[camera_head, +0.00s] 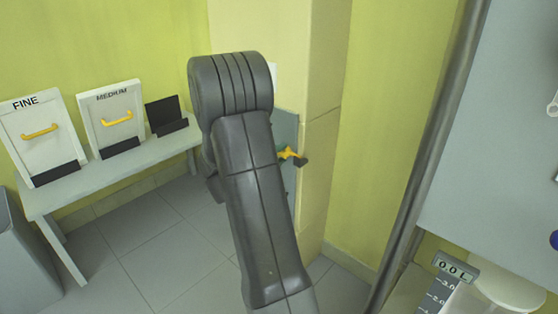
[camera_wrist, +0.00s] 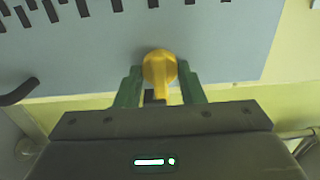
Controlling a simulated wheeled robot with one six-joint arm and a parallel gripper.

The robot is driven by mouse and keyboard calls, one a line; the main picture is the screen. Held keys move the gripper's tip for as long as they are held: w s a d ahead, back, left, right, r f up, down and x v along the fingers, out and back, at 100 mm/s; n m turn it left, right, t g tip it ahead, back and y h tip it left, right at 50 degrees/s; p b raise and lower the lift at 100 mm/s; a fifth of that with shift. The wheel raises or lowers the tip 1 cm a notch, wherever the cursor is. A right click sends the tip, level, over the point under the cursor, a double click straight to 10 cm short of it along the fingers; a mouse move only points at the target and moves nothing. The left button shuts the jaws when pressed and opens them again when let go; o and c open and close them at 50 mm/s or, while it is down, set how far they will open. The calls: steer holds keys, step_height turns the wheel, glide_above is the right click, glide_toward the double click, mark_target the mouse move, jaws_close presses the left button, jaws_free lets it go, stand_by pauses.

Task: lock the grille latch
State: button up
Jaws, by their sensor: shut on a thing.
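The yellow latch knob (camera_wrist: 159,68) sits on the grey-blue slotted grille panel (camera_wrist: 225,45) in the wrist view. My gripper (camera_wrist: 158,92) has its two green fingers on either side of the latch's narrow stem and is shut on it. In the head view the yellow latch (camera_head: 291,154) shows at the right edge of my arm, on the grey panel (camera_head: 287,128) fixed to a pale yellow pillar. My arm hides most of the panel and my fingers there. I cannot tell from these views how far the latch is turned.
A bench (camera_head: 95,180) at the left holds a FINE panel (camera_head: 40,130) and a MEDIUM panel (camera_head: 112,116), both with yellow handles, and an empty black stand (camera_head: 166,116). A metal post (camera_head: 430,150) stands at the right. A dark hook (camera_wrist: 20,92) juts beside the grille.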

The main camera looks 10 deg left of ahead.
stand_by(0.4)
steer(key=o, duration=1)
steer(key=p+v, duration=0.3)
steer(key=v, duration=1)
steer(key=shift+s+a, duration=0.25)
steer(key=shift+s, duration=0.1)
